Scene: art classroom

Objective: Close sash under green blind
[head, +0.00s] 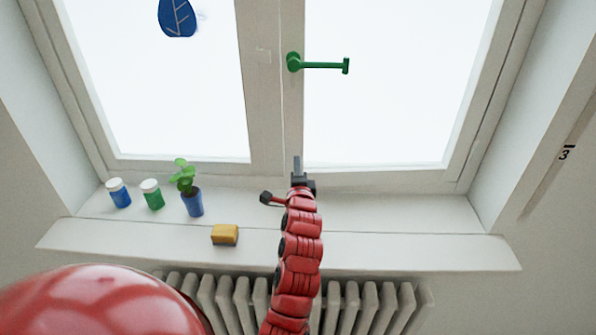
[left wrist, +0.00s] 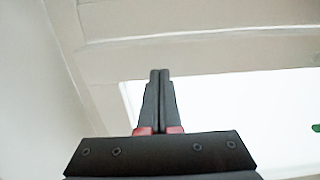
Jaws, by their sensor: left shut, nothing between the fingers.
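The window has two pale sashes: the left sash (head: 258,110) and the right sash (head: 293,120). A green handle (head: 322,65) is on the right sash's left stile and points right, level. No green blind is in view. Whether either sash stands ajar is hard to tell. My left gripper (head: 297,165) is shut and empty, in front of the lower middle of the window, below the green handle. In the left wrist view its closed fingers (left wrist: 159,78) appear against a pale frame and bright glass; contact is unclear. A green bit shows at the right edge. My right gripper is out of view.
On the sill (head: 390,215) stand a blue jar (head: 118,194), a green jar (head: 152,196) and a potted plant (head: 191,200). A yellow block (head: 225,235) lies near the front. A radiator (head: 370,305) is below. The sill's right side is clear. A blue leaf (head: 177,17) shows on the left pane.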

